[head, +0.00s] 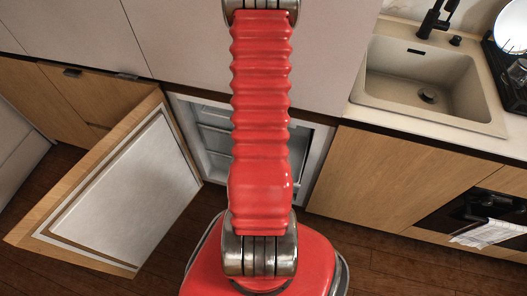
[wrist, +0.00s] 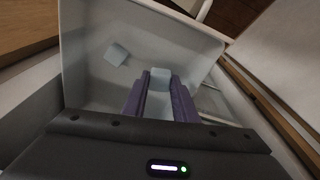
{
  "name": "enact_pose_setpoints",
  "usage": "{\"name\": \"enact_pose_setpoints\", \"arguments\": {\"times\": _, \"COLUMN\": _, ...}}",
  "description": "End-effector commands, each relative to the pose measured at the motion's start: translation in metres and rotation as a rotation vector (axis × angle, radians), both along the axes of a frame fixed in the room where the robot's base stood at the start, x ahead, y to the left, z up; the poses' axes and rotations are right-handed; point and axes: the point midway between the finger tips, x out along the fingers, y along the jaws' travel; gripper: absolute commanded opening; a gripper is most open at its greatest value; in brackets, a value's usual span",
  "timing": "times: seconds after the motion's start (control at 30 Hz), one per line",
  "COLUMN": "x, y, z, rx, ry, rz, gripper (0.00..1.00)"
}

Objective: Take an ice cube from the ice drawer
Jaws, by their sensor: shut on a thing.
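In the wrist view, my gripper (wrist: 160,82) reaches down into the pale ice drawer (wrist: 205,42). Its two purple fingers are shut on a small pale ice cube (wrist: 160,74), held between the fingertips. Another ice cube (wrist: 116,54) lies in the drawer to the left of the fingers, apart from them. I cannot tell whether the held cube still touches the drawer floor. In the head view, my red arm hides the gripper and the ice drawer.
The low fridge compartment (head: 213,140) stands open under the counter. Its door (head: 130,195) is swung wide to the left. A sink (head: 425,85) and a black dish rack (head: 510,80) are at the right. Dark wood floor is clear at the front right.

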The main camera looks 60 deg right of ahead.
Motion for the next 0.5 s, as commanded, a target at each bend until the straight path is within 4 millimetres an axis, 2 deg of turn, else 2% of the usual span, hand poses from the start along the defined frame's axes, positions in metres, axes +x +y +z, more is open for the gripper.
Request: {"name": "enact_pose_setpoints", "arguments": {"times": 0.5, "x": 0.001, "y": -0.001, "z": 0.043, "rx": -0.004, "ry": 0.001, "rz": 0.001, "gripper": 0.05}}
